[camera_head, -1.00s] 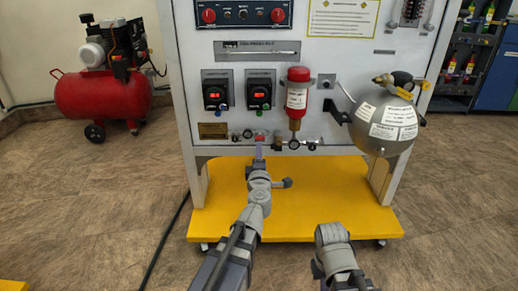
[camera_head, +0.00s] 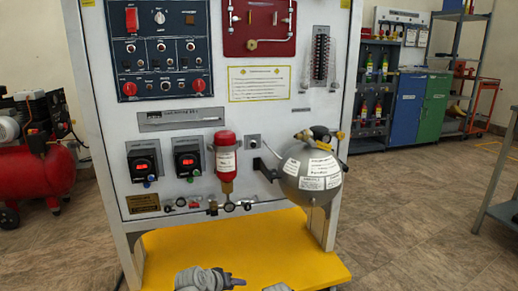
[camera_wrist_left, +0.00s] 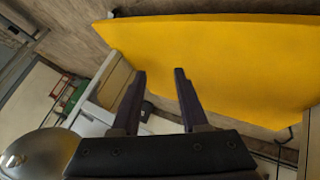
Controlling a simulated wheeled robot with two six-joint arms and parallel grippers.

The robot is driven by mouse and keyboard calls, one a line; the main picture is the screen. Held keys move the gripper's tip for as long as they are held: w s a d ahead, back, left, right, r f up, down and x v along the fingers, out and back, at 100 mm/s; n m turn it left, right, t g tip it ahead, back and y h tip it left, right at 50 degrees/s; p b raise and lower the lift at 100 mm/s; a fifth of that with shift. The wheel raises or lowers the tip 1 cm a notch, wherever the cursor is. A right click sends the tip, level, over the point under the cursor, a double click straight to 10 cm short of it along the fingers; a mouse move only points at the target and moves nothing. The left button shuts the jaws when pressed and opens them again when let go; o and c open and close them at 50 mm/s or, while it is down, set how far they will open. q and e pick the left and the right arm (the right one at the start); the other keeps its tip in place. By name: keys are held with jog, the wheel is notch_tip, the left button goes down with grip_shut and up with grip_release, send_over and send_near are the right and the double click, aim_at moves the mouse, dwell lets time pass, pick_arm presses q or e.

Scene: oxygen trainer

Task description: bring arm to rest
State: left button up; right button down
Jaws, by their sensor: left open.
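My left arm (camera_head: 200,279) shows at the bottom edge of the head view, in front of the yellow base of the trainer. Its gripper is clear in the left wrist view (camera_wrist_left: 160,74), with two dark fingers apart and nothing between them. The fingers point toward the yellow base (camera_wrist_left: 215,55), apart from it as far as I can tell. A small grey piece of my right arm (camera_head: 278,287) shows at the bottom edge of the head view. My right gripper is out of view.
The trainer panel carries a red cylinder (camera_head: 226,160) and a round silver tank (camera_head: 310,172) jutting out at its right. A red compressor (camera_head: 35,170) stands at the left. A grey table (camera_head: 500,212) is at the right edge. The floor between is clear.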

pick_arm(q)
jog(key=s+a+f+m+g+y+p, duration=0.15)
jog(key=s+a+f+g+y, duration=0.35)
jog(key=s+a+g, duration=0.5)
jog(key=s+d+r+m+t+p, duration=0.1)
jog(key=s+d+r+p, duration=0.25)
jog(key=r+p, duration=0.25)
jog(key=s+d+r+m+t+y+p, duration=0.1)
jog(key=s+d+r+m+p, duration=0.1)
jog(key=d+r+p, duration=0.35)
jog(key=s+d+r+m+p, duration=0.1)
jog(key=s+d+r+p, duration=0.15)
jog(key=r+p, duration=0.5)
notch_tip(320, 180, up, 36)
jog(key=p, duration=3.5)
jog(key=shift+w+d+p, duration=0.15)
jog(key=shift+d+p, duration=0.05)
jog(key=shift+p, duration=0.2)
pick_arm(e)
notch_tip(320, 180, up, 56)
jog(key=shift+r, duration=0.15)
pick_arm(q)
jog(key=shift+r, duration=0.1)
pick_arm(e)
jog(key=c, duration=1.5)
grip_release()
jog(key=shift+s, duration=0.1)
